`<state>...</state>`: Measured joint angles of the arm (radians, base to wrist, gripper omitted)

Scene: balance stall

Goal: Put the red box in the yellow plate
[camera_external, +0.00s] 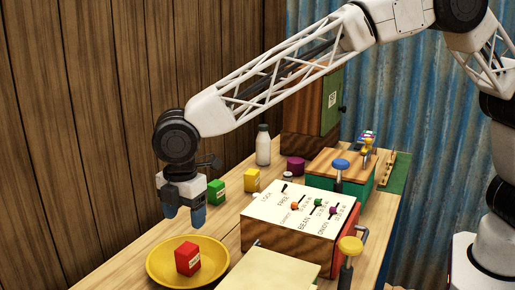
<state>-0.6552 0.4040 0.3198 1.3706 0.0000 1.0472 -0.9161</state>
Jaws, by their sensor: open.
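The plate rests on the wooden table at the lower left. My gripper (184,217) is open and empty, pointing down above the plate's far rim and apart from the red box. Its fingers have blue tips. The lower side of the box is hidden by nothing but the plate's own floor.
A green box (216,193) and a yellow box (252,180) stand right of my gripper. A white bottle (263,148) stands behind them. A labelled panel with levers (300,213) and a pale board (272,271) lie to the right. A wooden wall is at the left.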

